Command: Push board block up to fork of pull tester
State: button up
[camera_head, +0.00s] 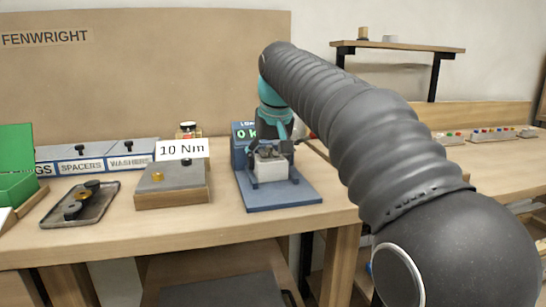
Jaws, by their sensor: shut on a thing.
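The blue pull tester (288,197) stands at the right end of the wooden bench, with a flat base and a green-lit display (244,132) at its back. The board block (268,169), small and pale grey, sits low over the base between dark uprights. My gripper (269,152) reaches down from the teal wrist in front of the display and is shut on the block. The fork is hard to make out, and I cannot tell whether the block touches it.
A wooden block with a grey top and a "10 Nm" sign (182,149) stands left of the tester. A dark tray (82,204) with round parts lies further left, before labelled bins (80,158). A green box (15,160) is at the left edge.

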jog(key=shift+w+a, duration=0.2)
jog(key=shift+w, duration=0.25)
jog(key=o, duration=1.3)
jog(key=shift+w+d, duration=0.1)
jog(key=shift+w, duration=0.1)
jog(key=shift+s, duration=0.1)
jog(key=v, duration=1.2)
